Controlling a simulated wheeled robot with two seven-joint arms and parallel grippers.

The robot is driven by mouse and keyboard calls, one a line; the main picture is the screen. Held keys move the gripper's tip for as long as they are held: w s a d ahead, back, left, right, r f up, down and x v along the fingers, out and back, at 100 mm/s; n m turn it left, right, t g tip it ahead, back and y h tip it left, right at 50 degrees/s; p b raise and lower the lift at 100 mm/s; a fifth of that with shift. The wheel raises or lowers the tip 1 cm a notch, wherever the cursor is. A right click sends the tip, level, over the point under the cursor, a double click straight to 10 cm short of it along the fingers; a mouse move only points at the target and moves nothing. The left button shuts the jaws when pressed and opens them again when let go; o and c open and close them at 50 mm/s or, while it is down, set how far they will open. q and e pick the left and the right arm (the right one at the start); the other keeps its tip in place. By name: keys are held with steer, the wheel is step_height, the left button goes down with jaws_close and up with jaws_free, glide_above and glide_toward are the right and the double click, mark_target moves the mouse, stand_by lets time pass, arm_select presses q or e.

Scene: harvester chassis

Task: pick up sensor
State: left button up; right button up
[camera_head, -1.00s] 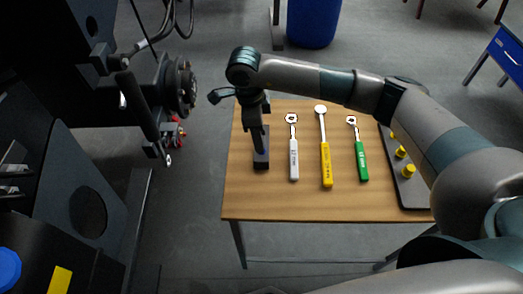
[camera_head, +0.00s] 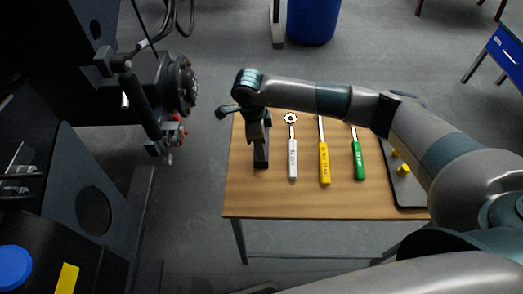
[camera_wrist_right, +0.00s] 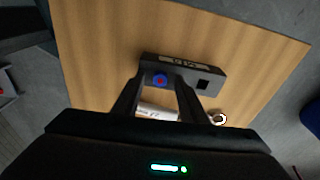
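The sensor, a small dark box (camera_head: 261,160), stands on the left part of the wooden table. In the head view the gripper (camera_head: 260,138) hides the upper part of the box. My left gripper is not in view.
A white-handled wrench (camera_head: 292,160), a yellow-handled tool (camera_head: 324,163) and a green-handled tool (camera_head: 359,160) lie right of the sensor. A dark tray (camera_head: 409,199) with yellow pieces is at the right. The table's (camera_head: 310,203) front strip is clear. Dark machinery (camera_head: 90,210) stands at left.

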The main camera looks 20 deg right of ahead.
steer(key=shift+s+f, duration=0.2)
steer(key=shift+f, duration=0.05)
jaws_close()
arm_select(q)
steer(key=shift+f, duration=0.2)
arm_select(e)
steer(key=shift+r, duration=0.1)
